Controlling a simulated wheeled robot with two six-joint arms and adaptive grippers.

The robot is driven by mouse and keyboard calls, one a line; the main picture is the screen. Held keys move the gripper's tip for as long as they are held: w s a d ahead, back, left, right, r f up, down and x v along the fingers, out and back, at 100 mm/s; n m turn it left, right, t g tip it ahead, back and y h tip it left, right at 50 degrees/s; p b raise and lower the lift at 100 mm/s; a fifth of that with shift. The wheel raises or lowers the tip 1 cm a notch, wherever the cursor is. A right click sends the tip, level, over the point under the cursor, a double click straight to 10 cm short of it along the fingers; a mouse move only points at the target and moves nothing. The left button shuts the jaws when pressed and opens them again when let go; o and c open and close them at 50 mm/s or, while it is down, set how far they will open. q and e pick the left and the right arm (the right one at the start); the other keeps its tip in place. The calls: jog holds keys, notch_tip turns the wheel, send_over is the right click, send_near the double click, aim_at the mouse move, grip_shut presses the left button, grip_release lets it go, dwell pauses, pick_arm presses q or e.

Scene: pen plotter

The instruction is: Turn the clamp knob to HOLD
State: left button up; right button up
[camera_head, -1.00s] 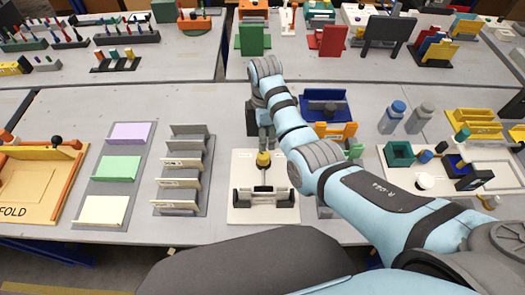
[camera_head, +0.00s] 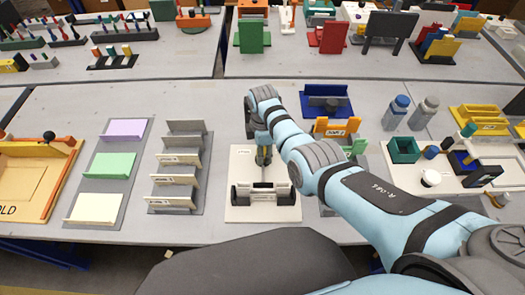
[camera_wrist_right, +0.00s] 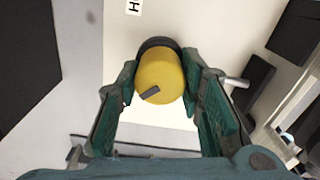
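The clamp knob is a yellow cylinder with a dark mark on its top (camera_wrist_right: 161,78). It stands on a white plate (camera_head: 240,172) at the middle of the near table. In the right wrist view the mark lies on the lower left of the knob's top. Part of a label with an H (camera_wrist_right: 133,6) shows above it. My right gripper (camera_head: 263,158) points down at the knob; its green fingers (camera_wrist_right: 160,75) flank it closely on both sides. I cannot tell whether they press on it. My left gripper is not in view.
A dark clamp bar with a pale front (camera_head: 263,194) crosses the plate in front of the knob. A rack of slots (camera_head: 180,170) stands to the left. A blue tray (camera_head: 326,103) and an orange holder (camera_head: 336,128) stand behind to the right, near my forearm.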

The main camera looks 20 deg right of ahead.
jog(key=c, duration=0.3)
jog(key=m+p, duration=0.1)
jog(key=m, duration=0.2)
jog(key=shift+m, duration=0.3)
jog(key=m, duration=0.4)
jog(key=shift+m+p, duration=0.3)
jog(key=m, duration=0.5)
jog(key=shift+m, duration=2.4)
